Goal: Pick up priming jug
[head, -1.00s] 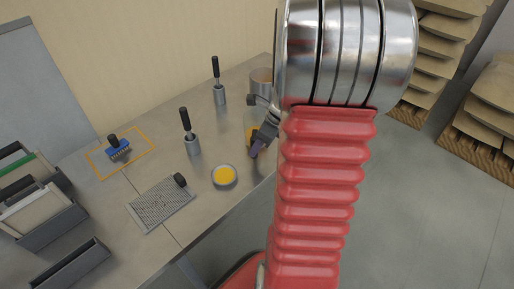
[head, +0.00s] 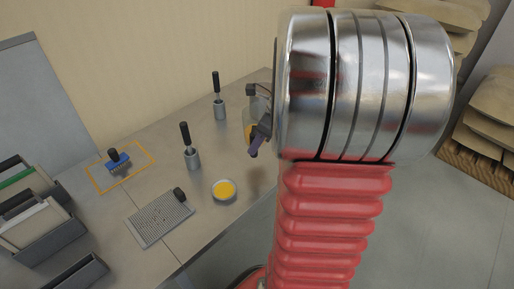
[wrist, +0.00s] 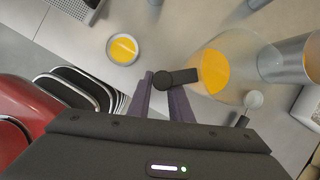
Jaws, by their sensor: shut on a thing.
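The priming jug is a clear vessel with orange-yellow liquid inside and a dark handle. In the wrist view the jug (wrist: 222,72) is just beyond my fingertips at right of centre. My gripper (wrist: 162,92) has its two purple fingers closed on the dark handle. In the head view the jug (head: 247,131) shows partly at the table's right side, and my gripper (head: 260,139) is beside it. My arm hides part of the jug there. I cannot tell whether its base is clear of the table.
A shallow dish of yellow liquid (head: 223,190) stands nearby, also in the wrist view (wrist: 122,49). A metal pot (wrist: 290,60) is close beside the jug. Two dark-handled tools (head: 191,150) (head: 219,100), a perforated plate (head: 160,218) and a blue brush (head: 118,163) are to the left.

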